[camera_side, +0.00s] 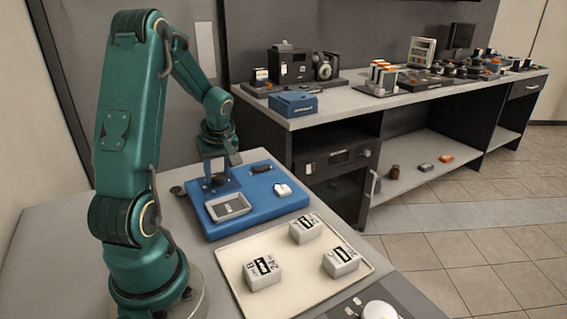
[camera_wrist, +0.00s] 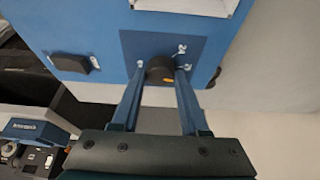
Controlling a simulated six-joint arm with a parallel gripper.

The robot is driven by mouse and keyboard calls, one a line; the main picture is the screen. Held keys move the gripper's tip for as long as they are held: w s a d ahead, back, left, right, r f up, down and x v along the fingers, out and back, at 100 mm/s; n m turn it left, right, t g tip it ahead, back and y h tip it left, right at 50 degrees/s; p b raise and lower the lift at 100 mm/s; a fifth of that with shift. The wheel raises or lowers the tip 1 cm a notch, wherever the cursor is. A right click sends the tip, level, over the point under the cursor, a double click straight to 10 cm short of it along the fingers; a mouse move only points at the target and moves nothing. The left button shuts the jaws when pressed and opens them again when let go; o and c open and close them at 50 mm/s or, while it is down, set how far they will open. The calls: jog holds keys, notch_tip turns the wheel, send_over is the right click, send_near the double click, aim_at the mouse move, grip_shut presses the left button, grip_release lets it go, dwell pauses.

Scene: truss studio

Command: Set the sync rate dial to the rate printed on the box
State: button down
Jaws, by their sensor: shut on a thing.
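My gripper (camera_side: 217,178) reaches down over the blue device (camera_side: 262,209) on the table. In the wrist view its two fingers (camera_wrist: 160,74) are shut on a round black dial (camera_wrist: 159,66) with an orange mark. The dial sits on a darker blue square of the device (camera_wrist: 60,22), with small white marks around it. Three white boxes with black labels stand on a cream tray: one front left (camera_side: 262,272), one at the back (camera_side: 305,228), one at right (camera_side: 341,261). Their print is too small to read surely.
The device also carries a grey framed recess (camera_side: 229,207), a white piece (camera_side: 283,190) and a black part (camera_side: 261,169). The cream tray (camera_side: 240,301) lies in front. A grey unit with a white round top (camera_side: 379,311) is at the front edge. A side bench (camera_side: 350,103) holds equipment.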

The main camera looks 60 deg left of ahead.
jog(key=m+t, duration=0.1)
jog(key=m, duration=0.1)
jog(key=m+t, duration=0.1)
jog(key=m, duration=0.2)
jog(key=shift+s+h, duration=0.15)
jog(key=shift+h, duration=0.15)
jog(key=shift+m, duration=0.6)
jog(key=shift+m+t, duration=0.3)
jog(key=shift+m, duration=0.2)
jog(key=shift+c, duration=2.1)
grip_release()
jog(key=shift+n, duration=0.8)
jog(key=shift+n, duration=0.3)
